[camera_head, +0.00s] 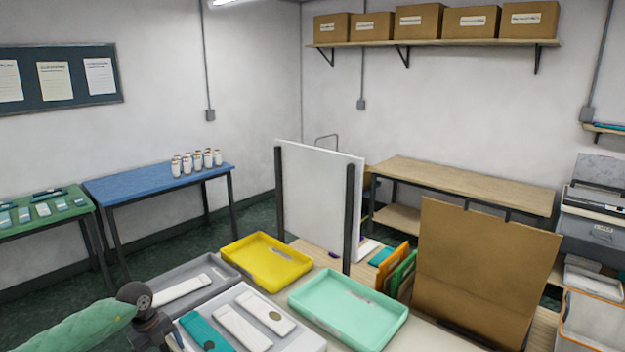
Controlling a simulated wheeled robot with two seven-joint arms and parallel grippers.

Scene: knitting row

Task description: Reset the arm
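My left arm, in a green cover, comes in at the lower left. The dark part at its end, my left gripper (156,332), is beside the grey trays; its fingertips are not clear, so I cannot tell whether it is open or shut. My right gripper is not in view.
A grey tray (225,272), a light tray with flat pieces (312,340), a yellow tray (266,262) and a mint tray (348,312) are on the near table. A white board (320,200) and a brown board (485,265) stand upright behind. A blue table (150,186) is at left.

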